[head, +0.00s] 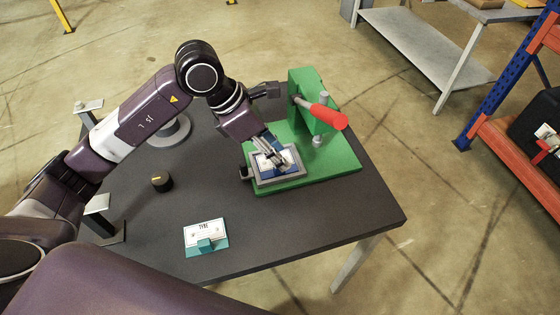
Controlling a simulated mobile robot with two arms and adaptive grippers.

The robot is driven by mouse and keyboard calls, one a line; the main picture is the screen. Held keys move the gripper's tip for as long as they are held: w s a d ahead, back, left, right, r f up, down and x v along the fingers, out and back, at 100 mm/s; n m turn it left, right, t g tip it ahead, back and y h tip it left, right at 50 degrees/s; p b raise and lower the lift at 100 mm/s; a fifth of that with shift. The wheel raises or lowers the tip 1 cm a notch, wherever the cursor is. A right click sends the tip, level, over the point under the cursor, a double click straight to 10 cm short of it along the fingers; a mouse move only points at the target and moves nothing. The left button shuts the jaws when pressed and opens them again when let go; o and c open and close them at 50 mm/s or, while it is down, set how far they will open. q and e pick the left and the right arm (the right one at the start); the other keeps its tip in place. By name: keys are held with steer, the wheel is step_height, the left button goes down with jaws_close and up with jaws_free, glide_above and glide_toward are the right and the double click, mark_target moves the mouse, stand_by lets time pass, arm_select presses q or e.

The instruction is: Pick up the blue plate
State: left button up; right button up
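The blue plate (267,173) has a white face and lies in a grey frame (294,175) on the green base of a press-like fixture (335,162). My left gripper (275,160) points down at the plate, its fingertips over or at the plate's upper part. The fingers hide part of the plate. I cannot tell whether they touch or grip it. My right gripper is not in view.
The fixture's red handle (327,116) juts out right of my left gripper. The table's front right is clear. Shelving (510,150) stands far right.

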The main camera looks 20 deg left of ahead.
mark_target(267, 170)
arm_select(q)
steer(key=shift+y, duration=0.7)
steer(key=w+f+p, duration=0.1)
steer(key=f, duration=0.4)
steer(key=w+a+f+p, duration=0.1)
steer(key=f, duration=0.1)
steer(key=shift+w+f+p, duration=0.15)
steer(key=shift+w+p, duration=0.15)
steer(key=shift+p, duration=0.05)
steer(key=shift+d+f, duration=0.1)
steer(key=shift+f, duration=0.05)
steer(key=shift+w, duration=0.1)
jaws_close()
